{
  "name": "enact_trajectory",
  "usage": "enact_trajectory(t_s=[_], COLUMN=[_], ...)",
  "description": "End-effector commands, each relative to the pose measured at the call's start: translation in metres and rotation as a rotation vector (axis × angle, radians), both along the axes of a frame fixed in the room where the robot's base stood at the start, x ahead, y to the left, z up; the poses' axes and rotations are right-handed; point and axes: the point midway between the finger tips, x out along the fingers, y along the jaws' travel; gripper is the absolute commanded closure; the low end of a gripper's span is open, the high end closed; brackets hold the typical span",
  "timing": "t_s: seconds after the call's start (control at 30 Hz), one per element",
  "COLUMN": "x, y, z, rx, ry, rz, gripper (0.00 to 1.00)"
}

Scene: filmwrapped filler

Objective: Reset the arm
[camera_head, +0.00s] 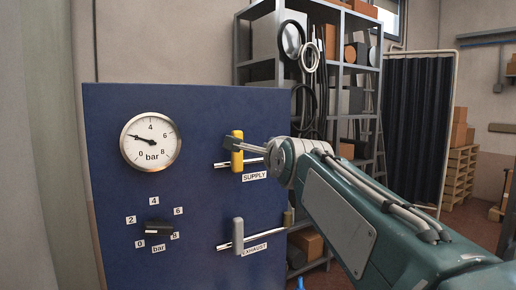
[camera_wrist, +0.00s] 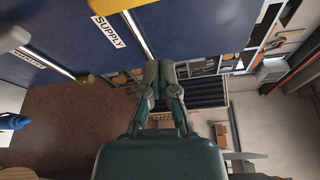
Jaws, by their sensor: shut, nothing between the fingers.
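My gripper (camera_head: 232,144) reaches left from my green arm in the head view, its fingers across the yellow supply handle (camera_head: 237,161). In the wrist view my gripper (camera_wrist: 158,70) has its fingers together, with nothing between them. There the yellow handle (camera_wrist: 120,4) shows only at the top edge, apart from the fingertips. The handle stands upright on the supply pipe (camera_head: 224,165), above the SUPPLY label (camera_head: 255,176). I cannot tell the exact gap between fingers and handle in depth.
The blue panel (camera_head: 195,200) also carries a round gauge (camera_head: 151,142), needle pointing left and slightly up, a black knob (camera_head: 158,228) and a grey exhaust handle (camera_head: 238,235), upright. A metal shelf (camera_head: 243,45) with hoses and boxes stands behind.

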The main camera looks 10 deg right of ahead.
Motion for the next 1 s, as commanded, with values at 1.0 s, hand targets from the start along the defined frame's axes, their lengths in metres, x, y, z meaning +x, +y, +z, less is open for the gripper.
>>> enact_trajectory(t_s=[1.0], x=[-0.125], y=[0.014], z=[-0.155], rx=[-0.772], ry=[0.437], rz=[0.263], gripper=[1.0])
